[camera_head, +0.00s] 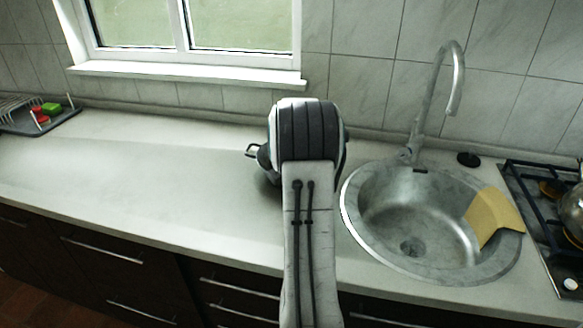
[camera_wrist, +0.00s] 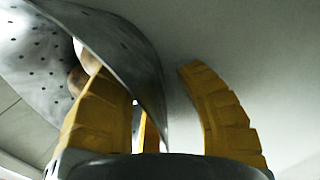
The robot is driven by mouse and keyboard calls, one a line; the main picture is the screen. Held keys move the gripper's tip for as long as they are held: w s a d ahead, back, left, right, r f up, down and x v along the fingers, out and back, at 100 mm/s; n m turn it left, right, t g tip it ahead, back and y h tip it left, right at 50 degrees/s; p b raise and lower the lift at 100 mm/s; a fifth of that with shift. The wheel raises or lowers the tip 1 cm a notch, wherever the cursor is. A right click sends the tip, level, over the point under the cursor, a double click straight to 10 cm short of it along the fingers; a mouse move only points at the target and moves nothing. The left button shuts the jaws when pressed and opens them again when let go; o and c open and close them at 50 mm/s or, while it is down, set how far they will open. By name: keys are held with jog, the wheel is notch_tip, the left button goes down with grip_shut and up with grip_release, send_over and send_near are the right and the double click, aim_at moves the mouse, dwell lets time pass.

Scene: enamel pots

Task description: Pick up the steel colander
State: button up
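The steel colander (camera_wrist: 120,45) is a grey metal bowl with small holes, filling the upper left of the wrist view. Its wall runs down between the yellow fingers of my gripper (camera_wrist: 138,68). The fingers are apart, with a clear gap between the wall and the right finger. I cannot tell whether the left finger touches the metal. In the head view my arm hides the gripper and nearly all of the colander; a small handle and dark edge show left of the arm, and I cannot tell whether they belong to the colander.
A round steel sink (camera_head: 408,225) with a tap (camera_head: 430,105) and a yellow cloth (camera_head: 493,217) lies right of my arm. A gas hob (camera_head: 545,215) is at the far right, a dish rack (camera_head: 35,115) at the far left.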

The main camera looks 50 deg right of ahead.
jog(key=shift+o, duration=0.3)
grip_shut()
jog(key=shift+r, duration=0.15)
